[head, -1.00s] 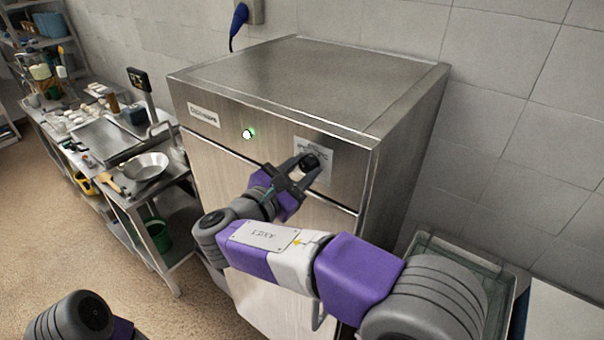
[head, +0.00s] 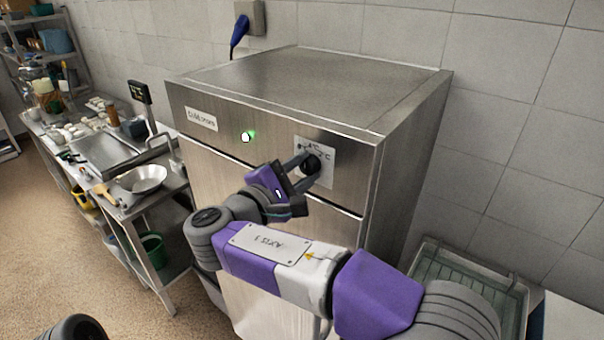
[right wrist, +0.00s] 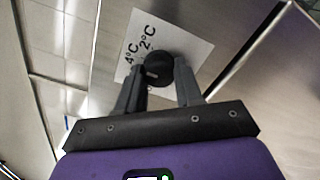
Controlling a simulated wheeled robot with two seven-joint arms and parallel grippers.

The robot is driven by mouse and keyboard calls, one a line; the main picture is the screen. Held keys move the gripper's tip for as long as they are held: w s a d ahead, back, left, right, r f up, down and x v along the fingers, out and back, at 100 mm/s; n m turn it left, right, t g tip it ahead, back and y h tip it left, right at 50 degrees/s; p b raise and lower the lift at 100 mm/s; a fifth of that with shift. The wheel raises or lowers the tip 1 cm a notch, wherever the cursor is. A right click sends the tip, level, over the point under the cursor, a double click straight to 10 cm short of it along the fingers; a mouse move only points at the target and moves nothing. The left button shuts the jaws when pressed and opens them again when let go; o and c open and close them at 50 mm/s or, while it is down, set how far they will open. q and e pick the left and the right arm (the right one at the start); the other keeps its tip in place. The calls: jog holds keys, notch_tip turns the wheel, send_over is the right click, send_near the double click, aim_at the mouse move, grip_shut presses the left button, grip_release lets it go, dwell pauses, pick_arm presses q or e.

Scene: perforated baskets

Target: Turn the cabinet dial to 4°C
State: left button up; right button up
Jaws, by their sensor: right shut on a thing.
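The steel cabinet (head: 330,93) stands against the tiled wall. Its black round dial (head: 311,164) sits on a pale label plate (head: 328,170) at the upper right of the front. In the right wrist view the dial (right wrist: 158,69) shows beside the printed marks "4°C" and "2°C" on the plate (right wrist: 190,45). A small light mark shows on the dial, but I cannot tell exactly where it points. My right gripper (head: 305,168) is shut on the dial, with one finger on each side; its fingers also show in the right wrist view (right wrist: 161,85). My left gripper is out of view.
A glass-topped tray or unit (head: 465,285) is at the lower right. A blue plug (head: 239,32) hangs on the wall.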

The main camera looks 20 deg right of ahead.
dwell(0.3)
jog(key=o, duration=1)
jog(key=shift+o, duration=0.2)
jog(key=v, duration=0.7)
jog(key=shift+s+a+b, duration=0.2)
jog(key=shift+a+b, duration=0.05)
jog(key=shift+b, duration=0.05)
